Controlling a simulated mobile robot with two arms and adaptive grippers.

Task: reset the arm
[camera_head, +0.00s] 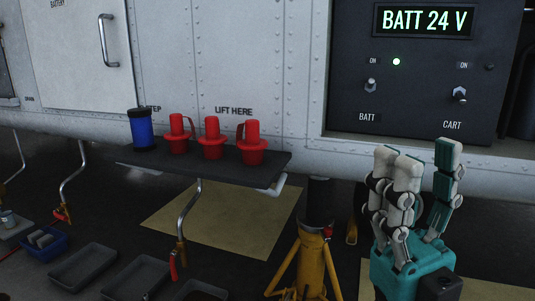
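My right gripper (420,165) shows at the lower right, a teal hand with grey and white jointed fingers pointing up. Its fingers stand apart with a gap between them and nothing is seen held. It is in front of and below the battery panel (420,75), whose display reads BATT 24 V. The panel has a BATT switch (370,85) and a CART switch (459,95), with a green light (396,62) lit beside the left ON label. My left gripper is not in view.
A dark shelf (215,169) on the hull holds a blue canister (142,130) and red plugs (212,139). A yellow jack stand (308,260) stands left of my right gripper. Grey trays (83,267) and a blue bin (45,244) lie lower left.

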